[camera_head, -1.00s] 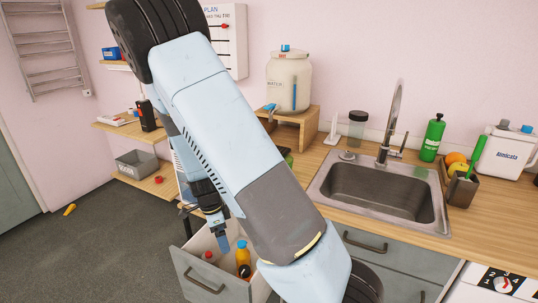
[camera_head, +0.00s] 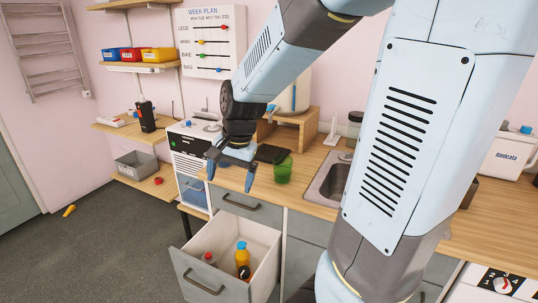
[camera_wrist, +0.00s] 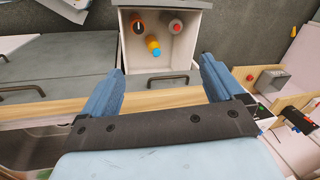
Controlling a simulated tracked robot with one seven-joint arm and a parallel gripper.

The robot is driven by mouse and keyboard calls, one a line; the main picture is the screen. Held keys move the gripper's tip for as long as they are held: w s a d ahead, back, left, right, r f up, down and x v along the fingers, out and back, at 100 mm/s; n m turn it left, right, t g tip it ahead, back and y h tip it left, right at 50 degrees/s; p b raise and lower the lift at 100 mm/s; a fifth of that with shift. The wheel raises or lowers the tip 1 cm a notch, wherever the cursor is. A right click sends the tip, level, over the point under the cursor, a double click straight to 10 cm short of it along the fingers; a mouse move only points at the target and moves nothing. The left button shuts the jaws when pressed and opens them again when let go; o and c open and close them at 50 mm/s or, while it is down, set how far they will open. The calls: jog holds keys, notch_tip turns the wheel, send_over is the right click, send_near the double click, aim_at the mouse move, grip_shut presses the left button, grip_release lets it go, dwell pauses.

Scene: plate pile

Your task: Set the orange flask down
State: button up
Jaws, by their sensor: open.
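The orange flask (camera_head: 242,258) with a blue cap stands in the open drawer (camera_head: 264,246), below the counter's front. In the wrist view the flask (camera_wrist: 153,42) shows near the middle of the drawer, its blue cap toward the camera. My gripper (camera_head: 231,174) is open and empty, raised above the flask and drawer, near the counter's front edge. In the wrist view its two blue fingers (camera_wrist: 162,72) are spread, with nothing between them. The flask's base is not clearly visible.
A red-capped bottle (camera_head: 208,259) shares the drawer. An orange item with a dark centre (camera_wrist: 137,23) lies beside the flask. A green cup (camera_head: 283,170) and dark pad (camera_head: 271,154) are on the counter (camera_head: 262,187), near my gripper. The sink (camera_head: 332,180) lies right.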

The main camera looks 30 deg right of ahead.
jog(key=s+d+r+n+t+h, duration=0.1)
jog(key=s+d+r+n+t, duration=0.2)
jog(key=s+r+n, duration=0.5)
jog(key=s+d+r, duration=0.1)
jog(key=s+r, duration=0.2)
jog(key=s, duration=0.2)
jog(key=shift+s+r+t+h, duration=0.25)
jog(key=shift+t+h, duration=0.05)
jog(key=shift+h, duration=0.1)
jog(key=shift+c, duration=0.3)
dwell(0.3)
